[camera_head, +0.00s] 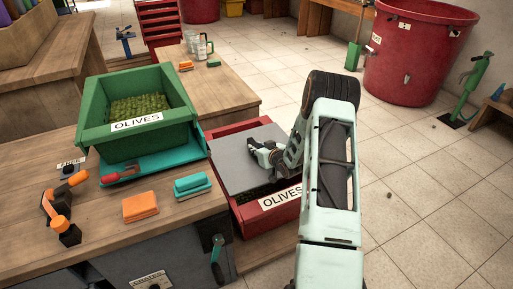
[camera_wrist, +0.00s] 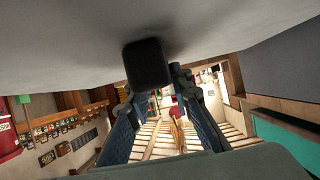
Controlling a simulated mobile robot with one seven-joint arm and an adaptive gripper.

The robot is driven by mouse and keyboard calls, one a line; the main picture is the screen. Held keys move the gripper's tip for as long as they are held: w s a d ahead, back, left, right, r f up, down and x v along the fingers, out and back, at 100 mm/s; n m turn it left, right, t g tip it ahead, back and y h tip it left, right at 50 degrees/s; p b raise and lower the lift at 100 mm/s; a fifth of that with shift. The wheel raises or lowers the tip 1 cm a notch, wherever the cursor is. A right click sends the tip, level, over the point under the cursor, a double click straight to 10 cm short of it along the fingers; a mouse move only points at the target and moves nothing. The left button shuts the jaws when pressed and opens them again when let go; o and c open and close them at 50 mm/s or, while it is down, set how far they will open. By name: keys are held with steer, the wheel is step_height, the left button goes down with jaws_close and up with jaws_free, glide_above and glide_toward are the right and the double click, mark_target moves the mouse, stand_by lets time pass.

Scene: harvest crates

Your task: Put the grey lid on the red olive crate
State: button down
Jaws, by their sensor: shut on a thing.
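The red olive crate (camera_head: 247,217), labelled OLIVES, stands low beside the wooden bench in the head view. The flat grey lid (camera_head: 236,166) lies over most of its opening, or just above it. A dark strip of the inside shows along the front edge, and red rim shows behind. I cannot tell whether the lid touches the rim. My gripper (camera_head: 263,155) is shut on the lid's dark knob. In the wrist view, the grey lid (camera_wrist: 60,62) fills the top, and its black knob (camera_wrist: 148,65) sits between my gripper's fingers (camera_wrist: 153,92). My arm hides the crate's right end.
A green olive crate (camera_head: 98,139) stands on a teal tray on the bench (camera_head: 105,222). Orange and teal sponges (camera_head: 141,207) and hand tools lie near it. A second table (camera_head: 215,88) stands behind. A big red tub (camera_head: 415,55) is at back right; tiled floor is clear at right.

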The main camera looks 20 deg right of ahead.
steer(key=shift+f, duration=0.45)
steer(key=c, duration=1.7)
jaws_free()
steer(key=shift+f, duration=0.1)
steer(key=shift+o, duration=0.2)
steer(key=shift+f, duration=0.1)
steer(key=shift+s, duration=0.1)
